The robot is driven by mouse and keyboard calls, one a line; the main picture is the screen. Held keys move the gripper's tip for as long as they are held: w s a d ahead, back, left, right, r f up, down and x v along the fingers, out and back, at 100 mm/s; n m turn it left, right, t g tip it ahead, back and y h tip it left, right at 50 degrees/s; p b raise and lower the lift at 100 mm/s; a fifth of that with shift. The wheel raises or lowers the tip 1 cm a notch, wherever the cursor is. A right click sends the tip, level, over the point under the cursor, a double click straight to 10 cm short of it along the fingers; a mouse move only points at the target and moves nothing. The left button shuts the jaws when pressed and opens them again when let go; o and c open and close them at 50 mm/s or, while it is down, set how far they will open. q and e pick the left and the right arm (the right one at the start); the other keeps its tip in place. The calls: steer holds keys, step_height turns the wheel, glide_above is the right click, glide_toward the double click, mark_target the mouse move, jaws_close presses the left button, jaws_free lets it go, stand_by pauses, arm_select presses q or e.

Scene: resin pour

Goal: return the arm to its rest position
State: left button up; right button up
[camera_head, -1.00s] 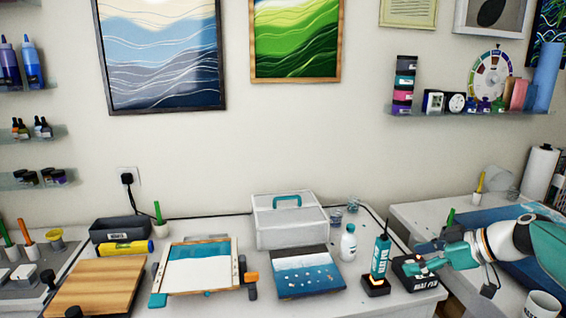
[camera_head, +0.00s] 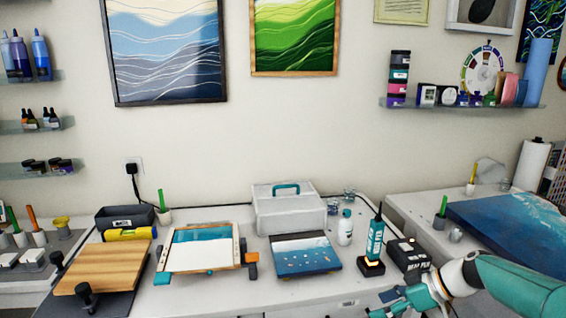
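My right arm comes in from the lower right. Its teal gripper (camera_head: 384,303) is at the bottom edge of the picture, in front of the table's front edge and below the black box labelled as a heat pen (camera_head: 408,254). Its fingers look apart, with nothing seen between them; part of it is cut off by the picture edge. The teal heat tool (camera_head: 375,238) stands upright in its dark base (camera_head: 371,266), left of the black box and apart from the gripper. My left gripper is not in view.
On the table stand a white bottle (camera_head: 345,228), a white case (camera_head: 289,218), a blue-and-white panel (camera_head: 306,262), a framed panel (camera_head: 200,258) and a wooden board (camera_head: 104,268). A side table at right holds a blue panel (camera_head: 510,225).

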steer(key=s+a+f+m+g+h+b, duration=0.1)
steer(key=s+a+f+g, duration=0.15)
steer(key=s+f, duration=0.45)
steer(key=s+a+f+m+g+b, duration=0.1)
steer(key=s+a+f, duration=0.15)
steer(key=f, duration=0.75)
steer(key=s+a+f+m+g+h+b, duration=0.1)
steer(key=s+a+f, duration=0.25)
steer(key=f, duration=0.55)
steer(key=s+a+f+m+h, duration=0.1)
steer(key=s+f+m, duration=0.3)
steer(key=s, duration=0.4)
steer(key=s+a+f+m+t+h+b, duration=0.1)
steer(key=s+f+m, duration=0.4)
steer(key=s, duration=0.3)
steer(key=shift+f+h, duration=0.4)
steer(key=shift+f, duration=0.35)
